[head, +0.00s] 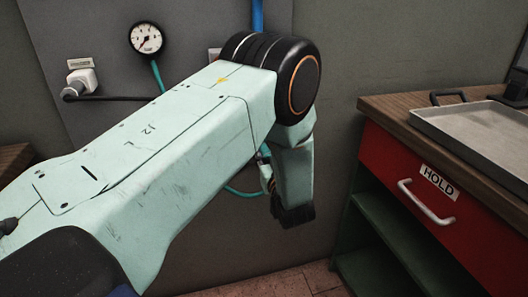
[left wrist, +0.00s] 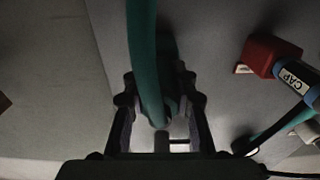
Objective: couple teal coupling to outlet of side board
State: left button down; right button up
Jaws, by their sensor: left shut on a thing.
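My left gripper (left wrist: 162,112) is shut on the teal hose or its coupling. In the left wrist view the teal hose (left wrist: 143,50) comes down from the top and passes between the two dark fingers. Its end is in shadow, so the coupling's shape and how it sits in the fingers are unclear. In the head view, my left arm hides most of the gripper and the board behind it; a teal hose (head: 243,192) shows as a loop below the arm. I cannot make out which fitting is the outlet. My right gripper is not in view.
In the left wrist view, a red block (left wrist: 270,55) and a part labelled CAP (left wrist: 297,79) stand right of the fingers.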

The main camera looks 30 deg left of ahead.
pick_arm(q)
jog(key=shift+p+v, duration=1.2)
jog(key=shift+v, duration=1.65)
jog(key=shift+d, duration=0.1)
jog(key=p+v, duration=0.2)
jog(key=v, duration=0.1)
jog(key=shift+s+d+r, duration=0.1)
jog(key=shift+s+r, duration=0.1)
notch_tip(320, 180, up, 24)
jog(key=p, duration=2)
jog(key=shift+p, duration=0.4)
jog(key=shift+w+f, duration=0.15)
